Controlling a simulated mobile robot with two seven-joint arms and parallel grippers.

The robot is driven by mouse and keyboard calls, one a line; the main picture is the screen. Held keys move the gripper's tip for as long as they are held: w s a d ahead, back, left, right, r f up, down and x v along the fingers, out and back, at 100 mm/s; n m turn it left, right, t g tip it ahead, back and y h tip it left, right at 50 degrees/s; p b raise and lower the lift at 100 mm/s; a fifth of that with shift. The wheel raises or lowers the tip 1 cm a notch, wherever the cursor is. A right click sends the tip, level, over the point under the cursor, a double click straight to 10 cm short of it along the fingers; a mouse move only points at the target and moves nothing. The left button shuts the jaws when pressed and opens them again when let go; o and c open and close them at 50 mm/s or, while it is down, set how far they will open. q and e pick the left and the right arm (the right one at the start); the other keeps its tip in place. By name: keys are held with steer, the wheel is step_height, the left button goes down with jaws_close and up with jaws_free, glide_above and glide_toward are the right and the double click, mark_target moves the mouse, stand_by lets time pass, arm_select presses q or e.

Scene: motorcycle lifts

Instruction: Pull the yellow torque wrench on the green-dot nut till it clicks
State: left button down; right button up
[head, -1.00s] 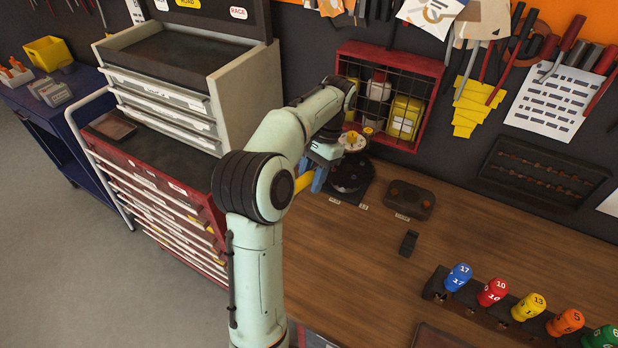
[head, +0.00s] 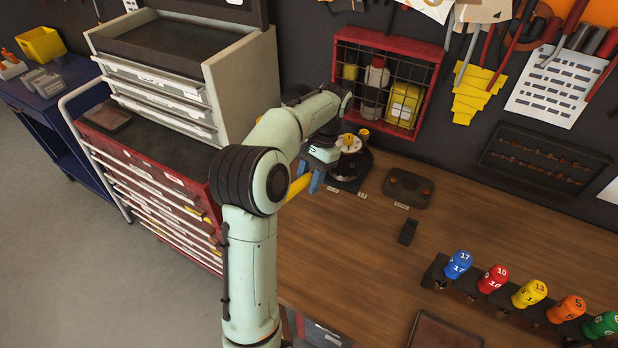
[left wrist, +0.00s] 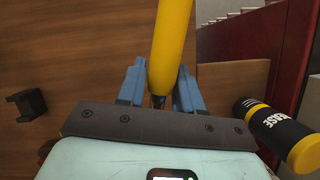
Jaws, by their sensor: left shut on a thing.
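The yellow torque wrench (left wrist: 171,45) runs between the blue fingers of my left gripper (left wrist: 160,92) in the left wrist view. The fingers are shut on its yellow handle. In the head view my left gripper (head: 312,182) is low over the bench, in front of a round black fixture (head: 346,172), with a short piece of the yellow handle showing beside it. The wrench's head and the green-dot nut cannot be made out; my arm covers part of that area. My right gripper is not in view.
A dark tray (head: 408,187) and a small black block (head: 408,231) lie right of the fixture. A row of coloured, numbered sockets (head: 494,278) stands farther right. A black-and-yellow grease bottle (left wrist: 275,130) is close by my gripper's right. A red drawer cabinet (head: 150,180) stands left.

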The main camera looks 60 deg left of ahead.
arm_select(q)
steer(key=shift+f, duration=0.35)
steer(key=shift+s+f, duration=0.1)
steer(key=shift+f, duration=0.35)
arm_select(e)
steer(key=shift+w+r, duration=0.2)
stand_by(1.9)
arm_select(q)
steer(key=a+m, duration=0.1)
steer(key=a, duration=0.1)
steer(key=a+m+p, duration=0.1)
steer(key=a+y, duration=0.1)
steer(key=a, duration=0.1)
steer(key=shift+s+a+m+p, duration=0.25)
steer(key=shift+a+m+p, duration=0.05)
steer(key=shift+m+p, duration=0.1)
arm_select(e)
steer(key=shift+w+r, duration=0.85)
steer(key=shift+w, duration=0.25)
arm_select(q)
steer(key=shift+w+a+m+y, duration=0.15)
steer(key=shift+a+m, duration=0.35)
steer(key=shift+a, duration=0.4)
steer(key=shift+w+a+m+y, duration=0.1)
steer(key=shift+a+m+y, duration=0.1)
steer(key=shift+a+m, duration=0.55)
steer(key=shift+w+a+m+y, duration=0.15)
steer(key=shift+a+m, duration=0.1)
steer(key=shift+a, duration=0.85)
